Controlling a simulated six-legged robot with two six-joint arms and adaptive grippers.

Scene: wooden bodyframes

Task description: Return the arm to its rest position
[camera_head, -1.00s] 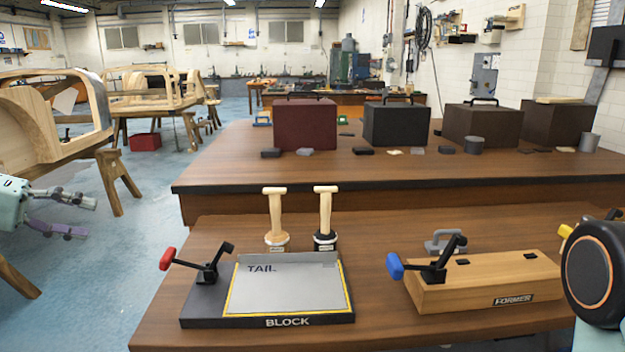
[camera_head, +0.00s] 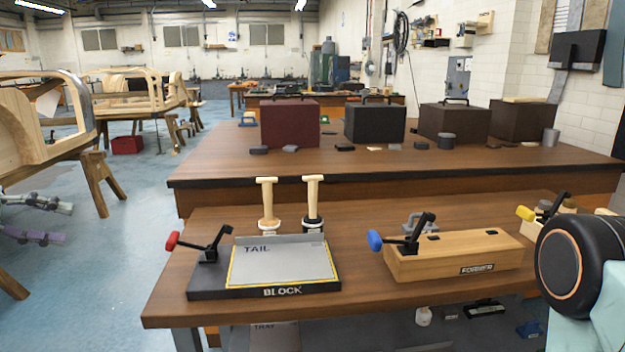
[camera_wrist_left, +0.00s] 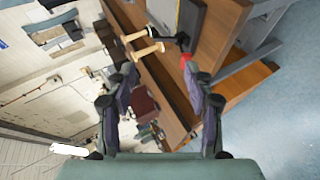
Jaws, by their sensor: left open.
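My left gripper (camera_head: 68,222) is at the left edge of the head view, over the blue floor and left of the front bench. Its two fingers are apart with nothing between them. In the left wrist view the open fingers (camera_wrist_left: 162,72) also show apart and empty, with the benches seen tilted beyond them. The gripper touches nothing that I can see. A black round joint and pale link of mine show at the lower right of the head view. My right gripper is not in view.
The front bench (camera_head: 370,305) carries a black block fixture (camera_head: 200,289) with a red-handled clamp, two wooden-handled tools (camera_head: 268,205) and a wooden former (camera_head: 455,255). Boxes stand on the rear bench (camera_head: 225,160). Wooden bodyframes (camera_head: 30,130) stand at left. Floor between is clear.

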